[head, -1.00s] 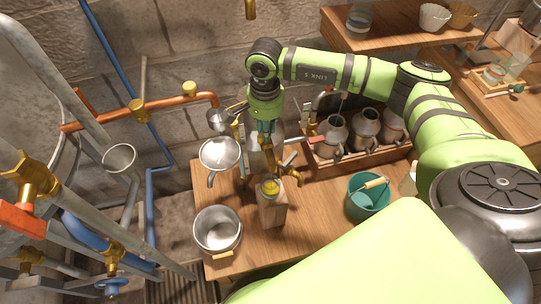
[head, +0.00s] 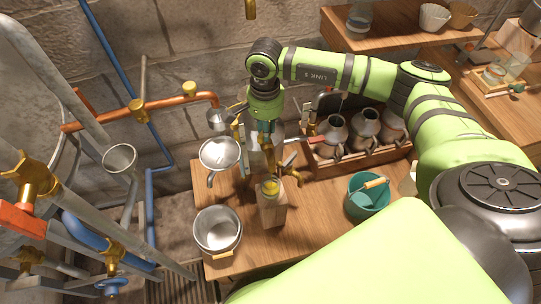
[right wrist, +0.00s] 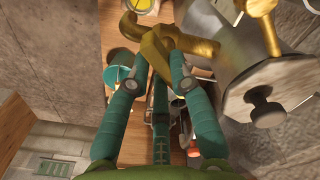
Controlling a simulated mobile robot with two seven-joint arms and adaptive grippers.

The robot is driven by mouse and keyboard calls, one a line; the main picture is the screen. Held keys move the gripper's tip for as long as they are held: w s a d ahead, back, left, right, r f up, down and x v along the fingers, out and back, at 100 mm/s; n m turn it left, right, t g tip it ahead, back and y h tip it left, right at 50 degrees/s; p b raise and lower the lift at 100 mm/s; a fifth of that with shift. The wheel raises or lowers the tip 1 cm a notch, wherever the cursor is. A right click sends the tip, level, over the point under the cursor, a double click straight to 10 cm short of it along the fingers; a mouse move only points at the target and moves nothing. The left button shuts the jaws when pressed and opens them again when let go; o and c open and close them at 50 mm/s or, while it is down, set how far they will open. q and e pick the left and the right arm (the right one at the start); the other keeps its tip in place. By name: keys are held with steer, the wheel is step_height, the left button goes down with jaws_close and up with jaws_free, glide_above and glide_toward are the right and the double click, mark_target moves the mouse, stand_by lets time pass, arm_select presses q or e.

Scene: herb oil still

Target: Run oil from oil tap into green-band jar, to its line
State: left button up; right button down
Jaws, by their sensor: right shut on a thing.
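The oil tap (right wrist: 157,48) is brass and sits on the side of a steel vessel (right wrist: 262,75). My right gripper (head: 268,146) points down at the tap in the head view. In the right wrist view its teal fingers (right wrist: 165,65) are shut on the tap's handle. A small jar (head: 271,187) with yellow oil in it stands upright on a wooden block (head: 272,212), below the tap's spout. The jar also shows at the top edge of the right wrist view (right wrist: 143,5). Its band and line are too small to make out. My left gripper is out of view.
A steel pot (head: 218,230) stands left of the block, and a teal bucket (head: 369,196) stands to the right. A metal funnel (head: 219,153) is beside the vessel. Several metal jugs stand in a wooden rack (head: 345,160) behind. Bare table lies between block and bucket.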

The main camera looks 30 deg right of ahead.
stand_by(0.4)
steer(key=m, duration=0.3)
steer(key=shift+w+a+m, duration=0.1)
steer(key=shift+w+m, duration=0.05)
steer(key=shift+m, duration=0.15)
steer(key=shift+b, duration=0.4)
steer(key=shift+m, duration=0.3)
stand_by(4.7)
